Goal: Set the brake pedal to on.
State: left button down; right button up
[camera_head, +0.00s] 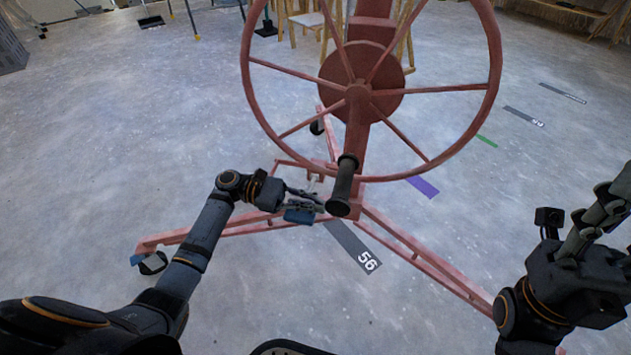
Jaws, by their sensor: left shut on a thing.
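The panel lift (357,115) is a red frame with a large spoked wheel and low splayed legs. My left gripper (308,203) is low at the base of its mast, beside the wheel's dark handle (344,182). It is shut on a small part there, which looks like the brake pedal. A blue piece (299,216) shows right at its fingers and may be that pedal. The fingers partly hide it, so its on or off position cannot be told. My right gripper (606,212) is at the right edge, away from the lift; its finger opening is unclear.
A red leg (225,232) runs left to a caster (152,263) with a blue part. Another leg (425,262) runs toward the lower right. A grey floor marking "56" (352,247) lies between them.

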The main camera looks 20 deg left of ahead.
pick_arm(q)
jog(key=f+m, duration=0.2)
jog(key=f, duration=0.1)
jog(key=f+m+b, duration=0.1)
jog(key=shift+s+f, duration=0.35)
jog(key=shift+w+f+m+b, duration=0.1)
jog(key=shift+f+m+b, duration=0.4)
jog(key=shift+f+m, duration=0.7)
jog(key=shift+f+n, duration=0.3)
jog(key=shift+f, duration=0.1)
jog(key=c, duration=1.4)
grip_release()
jog(key=shift+c, duration=0.2)
send_near(313, 217)
jog(key=f, duration=0.1)
jog(key=a+f, duration=0.1)
jog(key=f, duration=0.1)
jog(key=w+a+f, duration=0.1)
jog(key=shift+a+f, duration=0.15)
jog(key=shift+f, duration=0.2)
